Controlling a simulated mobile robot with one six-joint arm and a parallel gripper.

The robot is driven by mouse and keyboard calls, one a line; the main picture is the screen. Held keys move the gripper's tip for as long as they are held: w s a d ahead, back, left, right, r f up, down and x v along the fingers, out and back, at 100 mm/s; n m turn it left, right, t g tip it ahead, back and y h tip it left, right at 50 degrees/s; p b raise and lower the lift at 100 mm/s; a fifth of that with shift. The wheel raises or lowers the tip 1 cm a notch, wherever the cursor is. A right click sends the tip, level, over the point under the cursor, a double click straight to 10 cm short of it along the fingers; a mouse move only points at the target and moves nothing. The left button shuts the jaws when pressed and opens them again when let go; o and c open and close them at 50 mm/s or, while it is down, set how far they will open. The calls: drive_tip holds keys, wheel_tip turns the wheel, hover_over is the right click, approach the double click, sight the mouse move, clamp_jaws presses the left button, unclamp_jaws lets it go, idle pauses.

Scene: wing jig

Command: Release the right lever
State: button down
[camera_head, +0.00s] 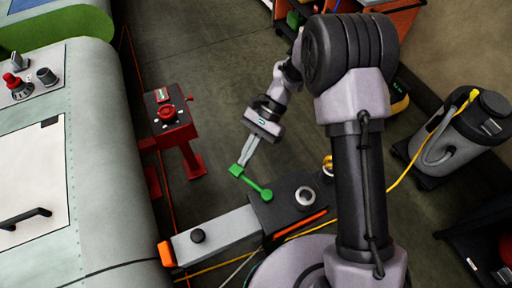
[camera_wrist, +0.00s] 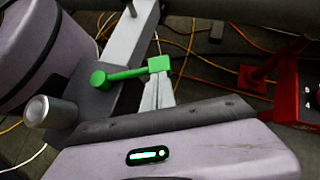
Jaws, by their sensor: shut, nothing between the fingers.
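A bright green lever (camera_head: 251,183) has a round end at the dark block of a grey jig arm (camera_head: 228,234) and a square green end farther from it. In the wrist view the lever (camera_wrist: 128,73) runs from its round end on the left to its square end at the upper middle. My gripper (camera_head: 241,166) has its slim pale fingers together, with the tips right at the square end. The wrist view also shows the fingers (camera_wrist: 158,82) meeting that end, which partly hides the tips. I cannot tell whether they touch it.
A red stand (camera_head: 172,118) with a round red knob is left of my gripper. A large grey panelled body (camera_head: 75,190) fills the left side. A grey vacuum-like machine (camera_head: 462,135) stands at the right. Cables (camera_wrist: 210,65) cross the floor. Open floor (camera_head: 205,75) lies behind the gripper.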

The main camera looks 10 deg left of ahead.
drive_tip(key=shift+s+a+n+g+h+p, duration=0.4)
drive_tip(key=shift+s+a+n+h+p, duration=0.45)
drive_tip(key=shift+n, duration=0.45)
drive_tip(key=p+v, duration=0.3)
drive_tip(key=v, duration=1.4)
drive_tip(key=shift+w+a+r+p, duration=0.2)
drive_tip(key=shift+w+p, duration=0.05)
drive_tip(key=shift+p, duration=0.15)
